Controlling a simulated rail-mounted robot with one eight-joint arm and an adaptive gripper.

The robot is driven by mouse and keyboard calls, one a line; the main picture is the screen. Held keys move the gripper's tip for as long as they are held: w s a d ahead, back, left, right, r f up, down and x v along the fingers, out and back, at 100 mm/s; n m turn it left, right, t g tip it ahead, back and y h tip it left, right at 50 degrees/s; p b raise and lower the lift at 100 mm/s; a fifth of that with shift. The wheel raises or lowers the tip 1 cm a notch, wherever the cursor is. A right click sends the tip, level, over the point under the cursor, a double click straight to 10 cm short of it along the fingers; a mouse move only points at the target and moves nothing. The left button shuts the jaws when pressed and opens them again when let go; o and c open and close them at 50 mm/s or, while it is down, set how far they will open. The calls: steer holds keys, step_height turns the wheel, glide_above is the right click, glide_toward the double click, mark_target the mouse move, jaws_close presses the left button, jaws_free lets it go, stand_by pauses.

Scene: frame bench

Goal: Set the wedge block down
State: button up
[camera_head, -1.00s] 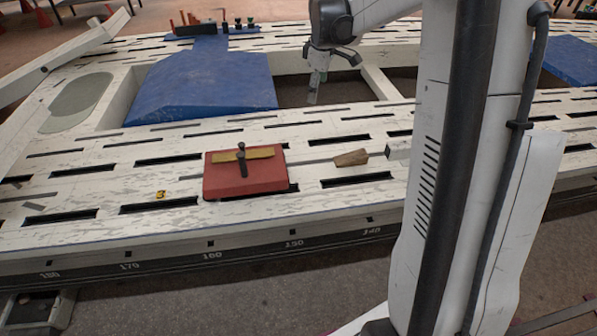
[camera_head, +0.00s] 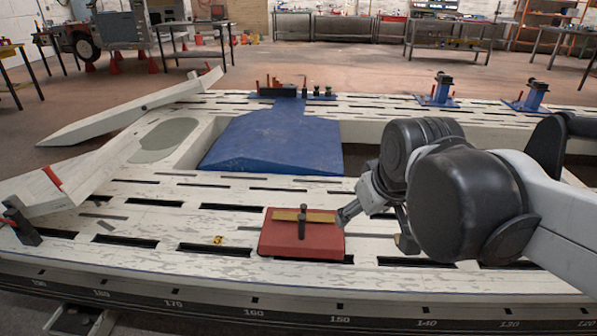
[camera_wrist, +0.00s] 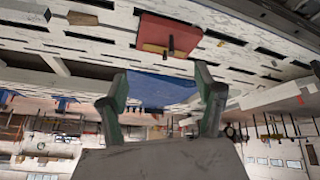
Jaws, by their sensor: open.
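The wooden wedge block (camera_head: 405,243) lies on the slotted white bench (camera_head: 150,262), right of the red block (camera_head: 290,238). My arm partly hides it in the head view. In the wrist view, which is upside down, the wedge block (camera_wrist: 82,18) shows small near the top left, apart from my fingers. My gripper (camera_wrist: 162,75) is open, with nothing between its two fingers. In the head view, my gripper (camera_head: 352,211) is low over the bench near the red block's right edge; its fingers are partly hidden by the arm.
A brass bar with a dark clamp (camera_head: 302,217) lies on the red block. A large blue wedge-shaped platform (camera_head: 270,145) is behind. A small yellow piece (camera_head: 217,240) lies to the left.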

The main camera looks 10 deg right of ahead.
steer(key=s+a+f+m+t, duration=0.1)
steer(key=s+a+f, duration=0.2)
steer(key=s, duration=0.3)
steer(key=shift+s+f+m, duration=0.15)
steer(key=shift+s+m, duration=0.15)
steer(key=shift+m, duration=0.1)
